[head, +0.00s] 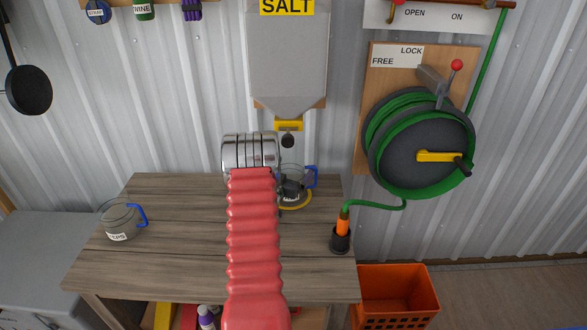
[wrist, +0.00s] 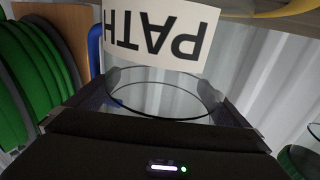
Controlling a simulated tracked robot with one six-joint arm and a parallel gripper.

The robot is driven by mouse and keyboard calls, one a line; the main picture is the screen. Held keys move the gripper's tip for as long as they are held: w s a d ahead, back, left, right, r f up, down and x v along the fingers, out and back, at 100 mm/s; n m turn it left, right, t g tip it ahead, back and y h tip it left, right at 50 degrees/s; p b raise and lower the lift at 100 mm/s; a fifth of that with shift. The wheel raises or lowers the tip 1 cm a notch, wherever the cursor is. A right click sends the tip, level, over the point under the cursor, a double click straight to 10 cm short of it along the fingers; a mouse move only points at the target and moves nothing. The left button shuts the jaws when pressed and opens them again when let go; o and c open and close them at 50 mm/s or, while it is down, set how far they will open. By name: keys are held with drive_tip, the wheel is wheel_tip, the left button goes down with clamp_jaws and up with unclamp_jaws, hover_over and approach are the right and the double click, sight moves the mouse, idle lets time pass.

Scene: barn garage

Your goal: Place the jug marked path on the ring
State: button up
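The clear glass jug marked PATH (wrist: 160,85) fills the middle of the wrist view, which is upside down; its white label faces the camera. In the head view the jug (head: 311,177), with a blue handle, stands upright at the back right of the workbench, partly hidden by my arm. My gripper (wrist: 165,110) has a finger on each side of the jug and appears closed on it. The yellow ring (head: 301,204) lies on the bench under the jug. The ring also shows in the wrist view (wrist: 285,9). I cannot tell whether the jug touches the bench.
Another glass jug (head: 122,222) with a blue handle and a partly readable label stands at the bench's left. A grey salt hopper (head: 288,65) with a yellow outlet hangs above the jug. A hose nozzle in a black holder (head: 341,239) stands right. The bench (head: 180,225) between is clear.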

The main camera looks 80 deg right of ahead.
sight(296, 179)
drive_tip(key=shift+a+r, duration=0.1)
drive_tip(key=w+a, duration=0.2)
drive_tip(key=a, duration=0.9)
drive_tip(key=shift+a, duration=0.35)
drive_tip(key=shift+w+r, duration=0.1)
idle(0.7)
